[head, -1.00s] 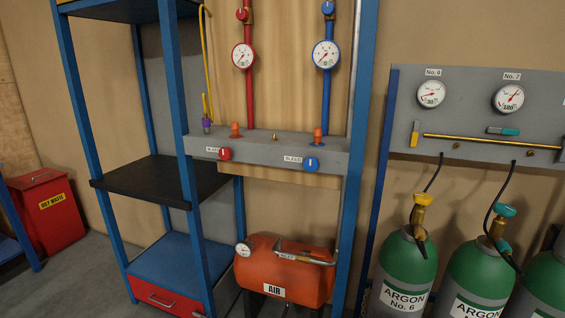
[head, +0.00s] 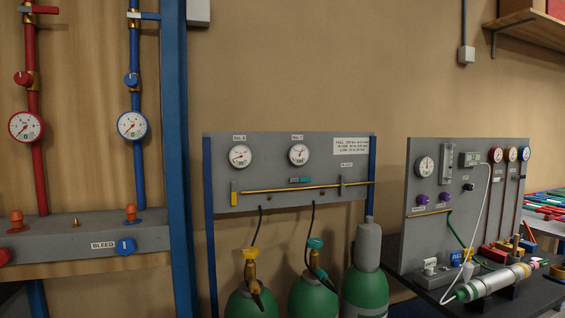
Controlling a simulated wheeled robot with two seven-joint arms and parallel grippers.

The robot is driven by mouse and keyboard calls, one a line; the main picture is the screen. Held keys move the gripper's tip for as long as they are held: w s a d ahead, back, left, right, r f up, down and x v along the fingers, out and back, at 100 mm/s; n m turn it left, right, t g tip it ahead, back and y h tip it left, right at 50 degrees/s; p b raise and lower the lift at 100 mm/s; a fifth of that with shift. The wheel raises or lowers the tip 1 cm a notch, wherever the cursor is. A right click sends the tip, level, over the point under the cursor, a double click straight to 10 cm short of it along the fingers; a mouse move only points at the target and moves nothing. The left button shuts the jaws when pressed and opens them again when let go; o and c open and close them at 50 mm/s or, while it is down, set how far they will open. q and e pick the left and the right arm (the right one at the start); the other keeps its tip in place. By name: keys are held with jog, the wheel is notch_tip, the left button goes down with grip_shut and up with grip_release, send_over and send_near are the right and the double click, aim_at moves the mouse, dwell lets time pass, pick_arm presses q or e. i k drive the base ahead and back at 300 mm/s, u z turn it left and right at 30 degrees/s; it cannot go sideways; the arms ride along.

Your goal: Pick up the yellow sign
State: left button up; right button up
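I see no clear yellow sign in the head view. A small yellow piece (head: 468,254) stands among small parts on the black bench at the right; it is too small to tell what it is. Neither of my grippers is in view.
A grey gauge panel (head: 290,205) hangs behind green gas cylinders (head: 365,289). Right of it, a second panel (head: 428,238) stands on a black bench (head: 535,297) with a silver cylinder (head: 495,282). A blue post (head: 175,150) and red and blue pipes stand at left.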

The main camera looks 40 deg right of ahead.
aim_at(465, 251)
jog(key=z, duration=2.2)
jog(key=k, duration=0.4)
jog(key=z, duration=1.55)
jog(key=i, duration=1.5)
jog(key=u, duration=0.15)
